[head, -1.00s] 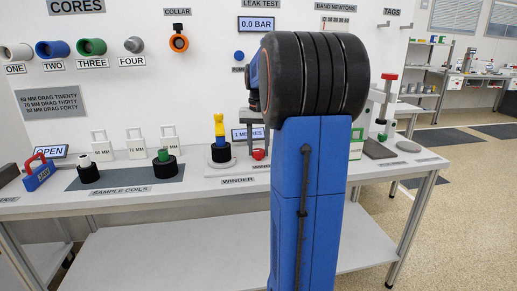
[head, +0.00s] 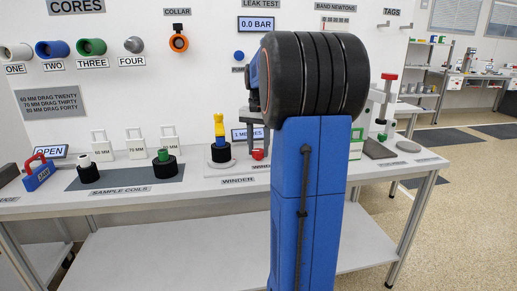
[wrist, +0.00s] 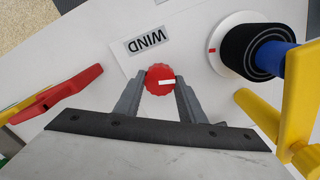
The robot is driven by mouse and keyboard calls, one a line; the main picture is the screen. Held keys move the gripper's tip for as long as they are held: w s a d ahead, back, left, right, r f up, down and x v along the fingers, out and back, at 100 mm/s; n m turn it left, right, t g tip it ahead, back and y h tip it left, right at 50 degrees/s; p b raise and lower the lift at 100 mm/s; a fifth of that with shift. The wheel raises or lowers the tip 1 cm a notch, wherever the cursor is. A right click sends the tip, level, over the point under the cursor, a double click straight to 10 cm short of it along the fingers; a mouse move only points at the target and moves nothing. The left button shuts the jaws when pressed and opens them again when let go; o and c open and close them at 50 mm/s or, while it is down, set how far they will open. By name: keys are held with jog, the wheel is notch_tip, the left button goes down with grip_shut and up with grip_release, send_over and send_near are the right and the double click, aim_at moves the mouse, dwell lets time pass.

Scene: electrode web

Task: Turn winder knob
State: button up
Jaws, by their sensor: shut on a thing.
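The red winder knob (wrist: 160,80) is in the middle of the wrist view, beside the WIND label (wrist: 147,41). My gripper (wrist: 160,87) is shut on the knob, with one grey finger on each side. In the head view the knob (head: 258,154) shows small on the table, and my arm hides part of the area around it. The winder's black coil (wrist: 240,55) with a blue core (wrist: 277,58) is at the upper right of the wrist view. The display (head: 248,133) reads 1 METRES.
Yellow parts (wrist: 295,120) stand close to my gripper's right in the wrist view. A red part (wrist: 60,95) is at its left. Sample coils (head: 164,168) stand left of the winder. The lower shelf (head: 150,260) looks clear.

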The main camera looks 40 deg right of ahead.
aim_at(259, 150)
jog(key=o, duration=1)
jog(key=shift+o, duration=0.2)
notch_tip(259, 150, up, 18)
jog(key=shift+f, duration=0.25)
